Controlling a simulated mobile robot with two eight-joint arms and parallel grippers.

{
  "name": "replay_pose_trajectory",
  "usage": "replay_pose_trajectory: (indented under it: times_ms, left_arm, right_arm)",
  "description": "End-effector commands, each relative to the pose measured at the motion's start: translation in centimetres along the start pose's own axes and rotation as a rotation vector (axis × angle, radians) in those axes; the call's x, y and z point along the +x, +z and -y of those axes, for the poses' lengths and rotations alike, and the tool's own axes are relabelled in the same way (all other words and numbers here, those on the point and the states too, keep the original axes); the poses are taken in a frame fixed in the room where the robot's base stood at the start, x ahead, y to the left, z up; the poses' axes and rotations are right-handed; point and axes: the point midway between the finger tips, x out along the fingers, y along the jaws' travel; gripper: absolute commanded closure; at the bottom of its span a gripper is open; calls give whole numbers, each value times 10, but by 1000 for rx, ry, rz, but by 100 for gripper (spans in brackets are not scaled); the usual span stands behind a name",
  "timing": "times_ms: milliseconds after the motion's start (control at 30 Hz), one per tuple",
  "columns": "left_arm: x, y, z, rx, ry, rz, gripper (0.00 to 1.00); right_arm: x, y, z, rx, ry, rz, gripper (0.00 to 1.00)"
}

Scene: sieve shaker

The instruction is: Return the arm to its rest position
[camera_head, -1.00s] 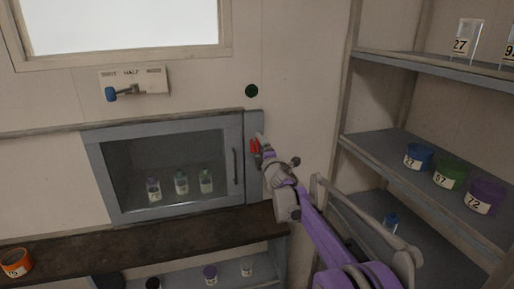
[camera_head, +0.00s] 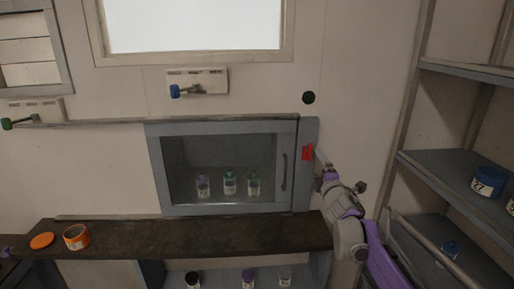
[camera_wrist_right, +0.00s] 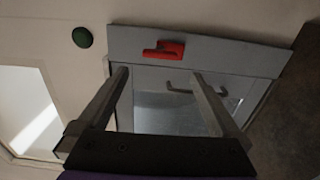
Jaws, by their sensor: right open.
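My right arm reaches in from the lower right in the head view. Its gripper (camera_head: 321,164) is in front of the right side of the grey cabinet frame (camera_head: 304,190), just right of and below a red switch (camera_head: 307,152). In the right wrist view the two fingers (camera_wrist_right: 160,75) are spread with nothing between them. The red switch (camera_wrist_right: 164,50) shows beyond the fingertips on the grey panel, and a gap seems to separate them. My left gripper is not identifiable in the head view.
The glass-fronted cabinet holds several small bottles (camera_head: 229,184). A dark counter (camera_head: 190,237) runs below, with an orange jar (camera_head: 76,237) and orange lid (camera_head: 42,240). Shelves with a blue tub (camera_head: 488,181) stand close on the right. A dark green knob (camera_head: 308,97) is above the switch.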

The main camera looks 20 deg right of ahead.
Motion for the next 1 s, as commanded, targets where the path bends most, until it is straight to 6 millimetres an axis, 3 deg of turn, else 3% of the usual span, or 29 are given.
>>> replay_pose_trajectory:
  times_ms: [167,267,367,600,800,900,1000]
  left_arm:
    - [0,0,0,0,0,0,50]
    - [0,0,0,0,0,0,50]
    - [0,0,0,0,0,0,50]
    - [0,0,0,0,0,0,50]
    - [0,0,0,0,0,0,50]
    - [0,0,0,0,0,0,50]
    - [0,0,0,0,0,0,50]
  right_arm:
    - [-12,-6,2,60,-20,23,0]
    - [-40,-18,12,204,-73,79,0]
    - [-88,-34,37,419,-170,164,0]
    - [-231,-85,138,914,-502,382,0]
    - [-341,-126,215,1164,-782,537,0]
    - [-381,-140,240,1233,-889,595,0]
    - [-406,-149,255,1270,-958,633,0]
